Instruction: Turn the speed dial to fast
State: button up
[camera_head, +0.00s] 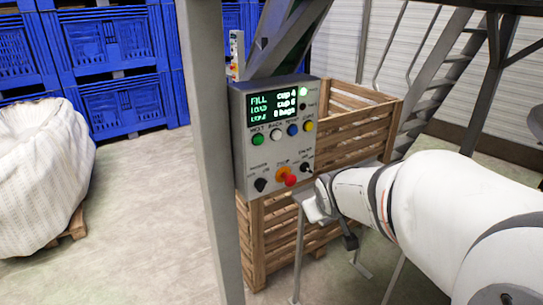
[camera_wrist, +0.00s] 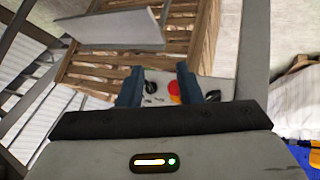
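A grey control panel (camera_head: 243,150) carries a lit display, a row of coloured buttons and a lower row of controls. The lower row has a black knob (camera_head: 261,184) at left, a red stop button (camera_head: 290,180) on orange in the middle and a small dark knob (camera_head: 307,168) at right. The labels are too small to tell which is the speed dial. My gripper (camera_head: 316,204) is near the panel's lower right corner. In the wrist view my gripper (camera_wrist: 157,72) is open, with the right-hand knob (camera_wrist: 150,88) showing between its fingers. The red button (camera_wrist: 174,88) is close to one finger.
A grey post (camera_head: 212,150) stands left of the panel. A wooden crate (camera_head: 350,128) is behind it, with metal stairs (camera_head: 440,80) beyond. Blue crates (camera_head: 110,50) and a white bulk bag (camera_head: 40,175) are at left. The floor between bag and post is clear.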

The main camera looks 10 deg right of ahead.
jog(key=w+d+f+n+t, duration=0.1)
jog(key=w+d+n+t, duration=0.4)
jog(key=w, duration=0.6)
jog(key=n+t+y+b, duration=0.1)
jog(key=n+t+y, duration=0.4)
jog(key=y, duration=0.4)
send_near(309, 171)
jog(key=r+g, duration=0.1)
jog(key=shift+n, duration=0.5)
jog(key=shift+p+x, duration=0.95)
jog(key=shift+x, duration=3.2)
jog(key=shift+d, duration=0.15)
jog(key=shift+c, duration=0.3)
grip_shut()
